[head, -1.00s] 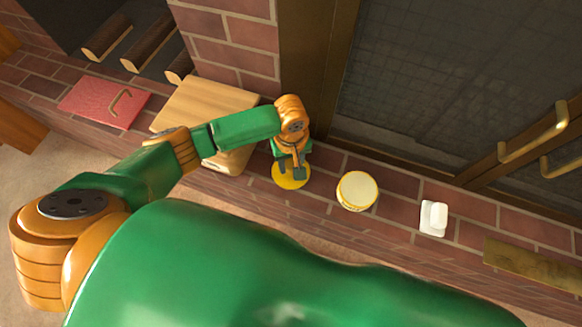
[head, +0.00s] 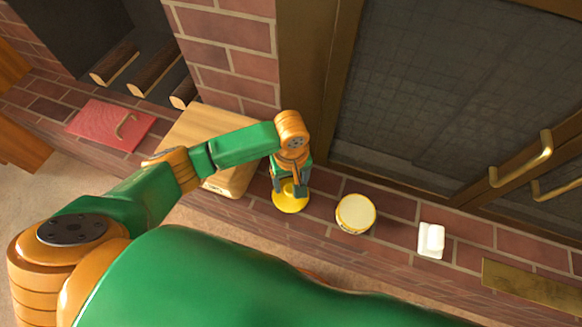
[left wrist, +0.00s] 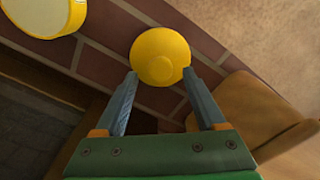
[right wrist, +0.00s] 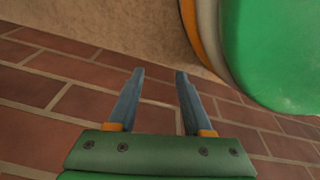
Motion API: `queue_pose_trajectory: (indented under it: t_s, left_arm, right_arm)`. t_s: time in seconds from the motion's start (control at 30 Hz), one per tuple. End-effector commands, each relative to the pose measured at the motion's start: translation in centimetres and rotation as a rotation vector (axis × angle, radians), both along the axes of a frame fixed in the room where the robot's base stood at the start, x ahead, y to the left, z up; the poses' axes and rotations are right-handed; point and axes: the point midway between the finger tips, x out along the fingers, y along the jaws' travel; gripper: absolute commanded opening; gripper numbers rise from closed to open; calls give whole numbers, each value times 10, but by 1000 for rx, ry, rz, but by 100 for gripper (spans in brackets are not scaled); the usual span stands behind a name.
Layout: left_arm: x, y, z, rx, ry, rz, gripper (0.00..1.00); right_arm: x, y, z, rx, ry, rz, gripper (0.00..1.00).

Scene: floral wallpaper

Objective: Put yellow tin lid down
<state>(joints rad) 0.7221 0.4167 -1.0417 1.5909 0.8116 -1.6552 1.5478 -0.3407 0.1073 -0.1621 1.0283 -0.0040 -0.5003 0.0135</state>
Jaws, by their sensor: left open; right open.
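The yellow tin lid (head: 290,203) is a round disc with a small raised knob, lying on the brick ledge. It also shows in the left wrist view (left wrist: 160,55), just beyond my fingertips. My left gripper (head: 289,191) is open above the lid, and in the head view it hides part of it. In the left wrist view its two fingers (left wrist: 160,73) are spread at the near side of the lid, with nothing held between them. My right gripper (right wrist: 153,72) is open and empty over bricks in the right wrist view.
A round yellow tin (head: 355,214) with a pale top stands right of the lid. A white object (head: 431,240) lies farther right. A wooden block (head: 232,180) stands close to the lid's left. A red board (head: 110,125) lies at far left. A glass door with brass handles (head: 521,159) stands behind.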

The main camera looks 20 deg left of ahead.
Motion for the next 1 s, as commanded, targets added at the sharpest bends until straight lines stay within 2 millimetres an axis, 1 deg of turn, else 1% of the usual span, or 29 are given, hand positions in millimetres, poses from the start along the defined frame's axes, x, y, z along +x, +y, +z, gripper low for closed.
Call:
queue_pose_trajectory:
  t_s: [0.03, 0.1, 0.2, 0.33, 0.43, 0.83, 0.9, 0.97, 1.0]
  left_arm:
    - [1, 0, 23, -2, -3, -1, 72]
    - [1, -1, 42, -2, -4, -1, 72]
    - [0, 0, 64, -2, -1, -1, 72]
    - [0, 0, 79, -1, -1, 0, 72]
    - [0, 0, 82, 0, 0, 0, 72]
    - [-1, -1, 81, -3, 0, -5, 72]
    - [-7, -8, 76, -31, -3, -55, 72]
    - [-17, -22, 69, -88, -21, -152, 72]
    - [-26, -32, 64, -135, -46, -234, 72]
  right_arm:
    - [-6, -6, 10, -8, 5, -1, 50]
    - [-14, -13, 12, -17, 3, 0, 50]
    - [-25, -22, 15, -28, 5, -1, 50]
    - [-32, -28, 16, -34, 3, -2, 50]
    - [-35, -30, 15, -36, 3, -3, 50]
    - [-35, -30, 14, -36, 3, -3, 50]
    - [-35, -30, 13, -36, 3, -3, 50]
    - [-35, -30, 13, -36, 3, -3, 50]
    - [-35, -30, 13, -36, 3, -3, 50]
